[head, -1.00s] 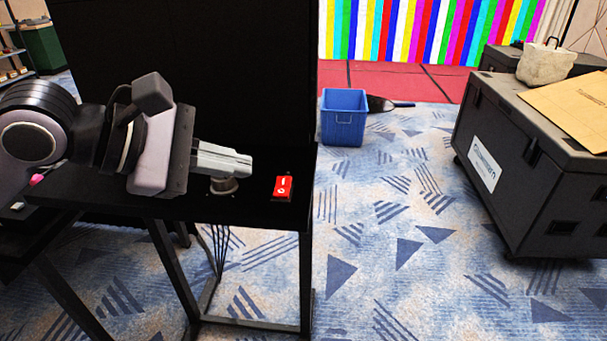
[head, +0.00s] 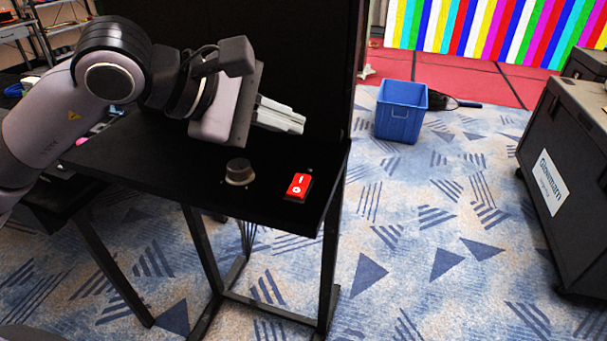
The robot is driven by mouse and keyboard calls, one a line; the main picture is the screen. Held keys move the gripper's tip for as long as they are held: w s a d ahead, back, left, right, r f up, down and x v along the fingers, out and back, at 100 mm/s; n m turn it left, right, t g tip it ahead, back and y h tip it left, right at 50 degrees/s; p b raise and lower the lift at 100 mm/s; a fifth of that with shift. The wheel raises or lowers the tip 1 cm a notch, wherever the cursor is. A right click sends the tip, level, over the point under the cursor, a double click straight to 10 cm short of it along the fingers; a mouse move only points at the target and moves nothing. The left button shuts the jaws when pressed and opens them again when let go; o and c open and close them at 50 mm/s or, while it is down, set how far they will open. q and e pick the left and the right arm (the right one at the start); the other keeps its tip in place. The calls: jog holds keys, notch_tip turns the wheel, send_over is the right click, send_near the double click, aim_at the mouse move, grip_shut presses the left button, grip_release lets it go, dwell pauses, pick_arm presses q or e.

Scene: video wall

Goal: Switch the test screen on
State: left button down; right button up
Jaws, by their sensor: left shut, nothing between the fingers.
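A red rocker switch (head: 298,186) with white I and O marks sits on the black table (head: 140,165), near its right end. I cannot tell which side of the rocker is pressed. A round grey-brown knob (head: 238,172) stands to its left. My left gripper (head: 302,124) is shut and empty. It is beyond the switch in the picture, apart from it and above the tabletop, pointing right. A large screen (head: 480,30) at the back shows bright vertical colour bars. My right gripper is not in view.
A tall black panel (head: 310,60) rises behind the tabletop. A large dark case (head: 575,190) stands at the right. Patterned carpet is open between table and case.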

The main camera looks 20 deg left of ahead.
pick_arm(q)
jog(key=shift+f, duration=0.1)
jog(key=b, duration=0.4)
send_over(293, 185)
jog(key=f, duration=0.7)
jog(key=shift+s+f, duration=0.15)
jog(key=shift+s, duration=0.25)
jog(key=shift+w+f+b, duration=0.1)
jog(key=shift+f+b, duration=0.2)
jog(key=shift+b, duration=0.05)
jog(key=shift+w+f, duration=0.1)
jog(key=shift+f, duration=0.05)
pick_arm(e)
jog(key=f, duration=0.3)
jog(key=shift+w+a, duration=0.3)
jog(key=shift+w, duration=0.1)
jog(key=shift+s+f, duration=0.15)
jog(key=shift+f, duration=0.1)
pick_arm(q)
jog(key=shift+w+f+b, duration=0.15)
jog(key=shift+f+b, duration=0.25)
jog(key=shift+b, duration=0.35)
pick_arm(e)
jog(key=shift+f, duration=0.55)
